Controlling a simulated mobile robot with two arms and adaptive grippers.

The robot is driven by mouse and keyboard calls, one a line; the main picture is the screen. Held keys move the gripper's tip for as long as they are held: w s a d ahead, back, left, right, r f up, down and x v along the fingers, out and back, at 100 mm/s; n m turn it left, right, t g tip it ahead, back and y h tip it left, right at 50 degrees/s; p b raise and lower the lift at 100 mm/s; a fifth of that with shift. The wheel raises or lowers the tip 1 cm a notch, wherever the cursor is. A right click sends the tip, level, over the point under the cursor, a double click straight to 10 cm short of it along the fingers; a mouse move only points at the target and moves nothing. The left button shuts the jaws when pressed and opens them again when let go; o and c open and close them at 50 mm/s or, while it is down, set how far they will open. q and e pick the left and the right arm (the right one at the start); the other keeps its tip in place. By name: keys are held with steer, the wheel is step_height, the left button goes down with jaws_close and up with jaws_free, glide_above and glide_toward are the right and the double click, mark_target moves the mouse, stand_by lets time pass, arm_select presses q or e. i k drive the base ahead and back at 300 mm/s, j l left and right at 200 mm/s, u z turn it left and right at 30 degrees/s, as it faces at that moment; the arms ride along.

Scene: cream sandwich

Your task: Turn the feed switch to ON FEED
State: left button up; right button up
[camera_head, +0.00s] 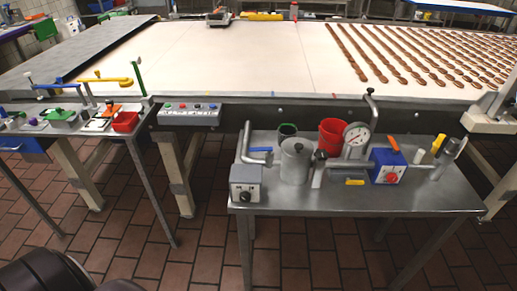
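On the steel side table stands a small grey box (246,184) with a black round knob (246,197) on its white front. A blue box (388,166) with a red round knob (391,178) stands further right on the same table. Lettering is too small to read, so I cannot tell which is the feed switch or which way either knob points. Neither of my grippers shows in the head view.
The steel side table (350,200) also holds a metal pot (296,160), a red bucket (331,136) and a pressure gauge (356,135). A button panel (190,112) sits on the front of the wide white conveyor (240,55). Tiled floor is open in front.

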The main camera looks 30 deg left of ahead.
mark_target(244, 196)
steer(key=k+j+u, duration=0.1)
steer(key=u, duration=0.8)
steer(key=i+j, duration=0.05)
